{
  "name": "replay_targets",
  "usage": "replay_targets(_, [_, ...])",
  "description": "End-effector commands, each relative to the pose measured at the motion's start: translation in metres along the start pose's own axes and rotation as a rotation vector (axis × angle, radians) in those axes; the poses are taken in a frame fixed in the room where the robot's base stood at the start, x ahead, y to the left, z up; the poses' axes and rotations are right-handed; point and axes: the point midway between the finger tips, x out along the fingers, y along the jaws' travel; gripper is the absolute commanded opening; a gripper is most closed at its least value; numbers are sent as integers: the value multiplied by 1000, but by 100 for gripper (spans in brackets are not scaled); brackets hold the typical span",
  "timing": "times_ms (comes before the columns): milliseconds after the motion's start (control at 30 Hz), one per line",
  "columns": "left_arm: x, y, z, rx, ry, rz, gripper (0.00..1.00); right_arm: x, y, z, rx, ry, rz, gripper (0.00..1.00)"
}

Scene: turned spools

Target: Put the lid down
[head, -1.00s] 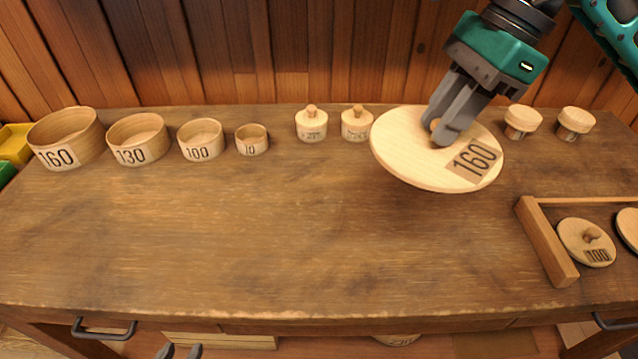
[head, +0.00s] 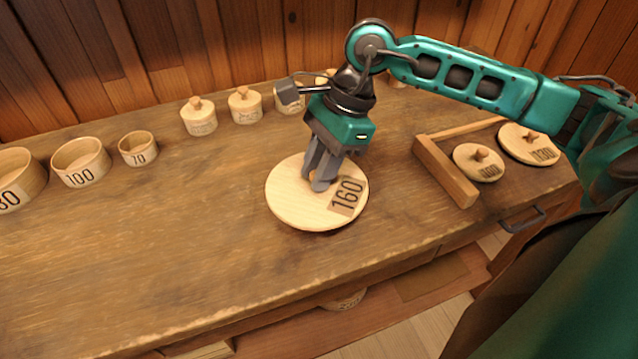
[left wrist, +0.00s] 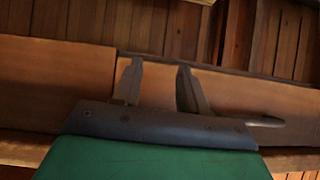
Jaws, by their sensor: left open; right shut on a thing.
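The lid marked 160 (head: 295,205) is a wide, pale wooden disc in the middle of the head view. It is just above or on the bench top; I cannot tell which. My right gripper (head: 320,183) points down over it and is shut on its knob, which the fingers mostly hide. My left gripper shows only in the left wrist view (left wrist: 158,85), with its two fingers apart and nothing between them.
A wooden rack (head: 455,180) holds a lid marked 100 (head: 475,168) and a lid marked 130 (head: 522,148). Bowls marked 100 (head: 82,165) and 70 (head: 138,150) and several lidded jars (head: 198,117) stand along the back. The bench (head: 150,240) is clear at front left.

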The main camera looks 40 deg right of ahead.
Motion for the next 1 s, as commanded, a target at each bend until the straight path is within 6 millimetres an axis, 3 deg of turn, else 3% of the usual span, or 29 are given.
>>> replay_targets(233, [2, 0, 0, 0, 4, 0, 43, 33, 1, -14, 2, 0, 4, 0])
replay_targets(633, [5, 1, 3, 0, 7, 2, 43, 41, 0, -17, 1, 0, 1, 0])
replay_targets(667, [5, 1, 2, -1, 6, 2, 43, 40, 0, -17, 1, 1, 1, 25])
replay_targets(900, [4, 2, 0, -1, 4, 4, 43, 39, 1, -16, 1, 1, 2, 48])
replay_targets(1000, [4, 2, 0, -1, 4, 4, 43, 39, 1, -16, 1, 1, 2, 49])
